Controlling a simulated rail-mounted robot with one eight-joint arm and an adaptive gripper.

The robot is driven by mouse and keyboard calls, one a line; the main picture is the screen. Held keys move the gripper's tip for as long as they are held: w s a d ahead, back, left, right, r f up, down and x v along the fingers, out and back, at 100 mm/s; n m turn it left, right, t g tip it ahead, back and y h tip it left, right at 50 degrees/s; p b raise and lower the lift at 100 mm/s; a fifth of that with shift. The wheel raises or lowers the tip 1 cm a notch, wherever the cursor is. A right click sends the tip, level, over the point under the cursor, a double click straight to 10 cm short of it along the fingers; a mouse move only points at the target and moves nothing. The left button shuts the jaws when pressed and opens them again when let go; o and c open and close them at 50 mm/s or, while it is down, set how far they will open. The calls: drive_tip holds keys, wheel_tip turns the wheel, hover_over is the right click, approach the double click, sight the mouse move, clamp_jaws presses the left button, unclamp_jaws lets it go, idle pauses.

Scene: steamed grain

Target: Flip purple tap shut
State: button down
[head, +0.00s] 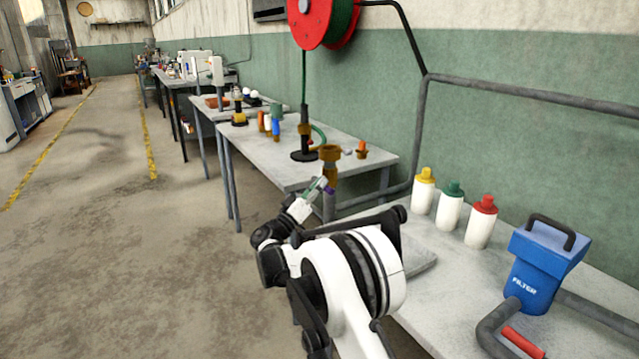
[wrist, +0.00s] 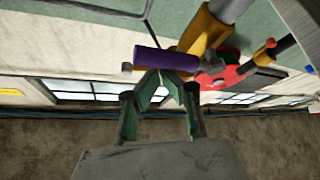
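The purple tap handle (wrist: 166,58) is a thick bar lying nearly level across the upper middle of the wrist view, joined to a brass tap body (wrist: 204,42). In the head view the brass tap (head: 330,155) hangs beyond my gripper (head: 320,186), with a little of the purple handle (head: 329,190) showing beside the fingers. My gripper's green-padded fingertips (wrist: 165,74) lean towards each other just below the handle. I cannot tell whether they touch it or whether a gap remains between them. Nothing is seen held.
A blue filter box (head: 540,268) and several white bottles (head: 449,208) with coloured caps stand along the right wall. A grey pipe (head: 520,92) runs along that wall. A red hose reel (head: 322,22) hangs above the bench (head: 275,165). The floor at left is clear.

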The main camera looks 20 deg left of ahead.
drive_tip(key=shift+s+d+f, duration=0.1)
drive_tip(key=shift+d+f, duration=0.15)
drive_tip(key=shift+f, duration=0.3)
wheel_tip(320, 180, up, 4)
drive_tip(key=s+a+p, duration=0.1)
drive_tip(key=p, duration=0.1)
drive_tip(key=s+a+f+p, duration=0.1)
drive_tip(key=s+a+f, duration=0.3)
drive_tip(key=s+a, duration=0.1)
drive_tip(key=shift+s+a+f, duration=0.2)
drive_tip(key=shift+s+a, duration=0.2)
drive_tip(key=shift+s, duration=0.1)
